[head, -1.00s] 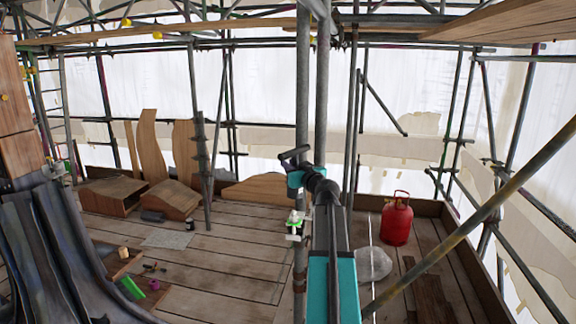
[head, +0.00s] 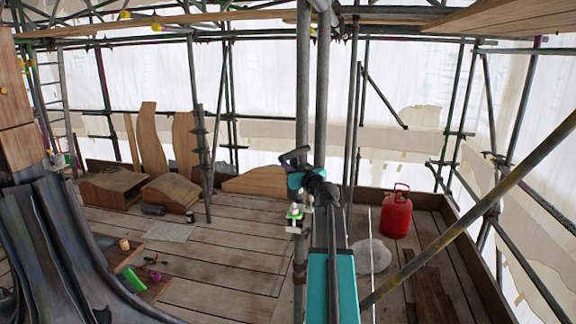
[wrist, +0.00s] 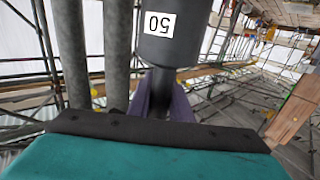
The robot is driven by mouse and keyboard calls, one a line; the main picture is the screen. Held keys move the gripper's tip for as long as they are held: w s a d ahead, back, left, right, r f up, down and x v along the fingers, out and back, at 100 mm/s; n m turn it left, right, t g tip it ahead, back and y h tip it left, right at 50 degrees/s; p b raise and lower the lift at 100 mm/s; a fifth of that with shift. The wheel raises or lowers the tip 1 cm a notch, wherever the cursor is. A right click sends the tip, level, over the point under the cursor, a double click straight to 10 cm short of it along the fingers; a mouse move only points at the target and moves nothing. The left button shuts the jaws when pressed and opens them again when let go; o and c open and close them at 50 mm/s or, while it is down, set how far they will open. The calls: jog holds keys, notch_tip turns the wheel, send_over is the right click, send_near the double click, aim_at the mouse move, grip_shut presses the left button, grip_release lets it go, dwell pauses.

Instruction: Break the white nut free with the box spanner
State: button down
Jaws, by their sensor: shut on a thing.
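My gripper (wrist: 163,103) shows in the wrist view with its purple-grey fingers shut on the box spanner (wrist: 175,50). The spanner is a dark grey cylinder with a white label reading 50, upside down here. Its far end is cut off by the frame. In the head view a small white and green fitting (head: 295,214) sits at the left upright pole, below my wrist. The white part at it may be the white nut, but it is too small to be sure. The wrist view does not show the nut, and I see no contact between spanner and nut.
Two upright scaffold poles (head: 302,110) stand close by my arm. A wooden tray (head: 155,289) with small parts lies left. The plank floor (head: 225,265) between is mostly clear.

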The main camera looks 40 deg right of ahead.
notch_tip(320, 180, down, 8)
jog(key=b, duration=0.2)
jog(key=shift+r, duration=0.25)
dwell(1.6)
jog(key=shift+w+a+n+t+y+b, duration=0.1)
jog(key=shift+a+n+t+y+b, duration=0.2)
jog(key=shift+n+y+b, duration=0.95)
jog(key=shift+a+n+t+y+b, duration=0.25)
jog(key=shift+n+y+b, duration=0.2)
jog(key=shift+y+b, duration=1.45)
jog(key=shift+a+r+n, duration=0.1)
jog(key=shift+r+n, duration=0.1)
jog(key=shift+n, duration=0.2)
jog(key=shift+a+n+g+y+p, duration=0.2)
jog(key=shift+n+y+p, duration=0.45)
jog(key=shift+y, duration=0.35)
jog(key=shift+a+n+g+y+p, duration=0.15)
jog(key=shift+n+y+p, duration=0.45)
jog(key=shift+y, duration=0.35)
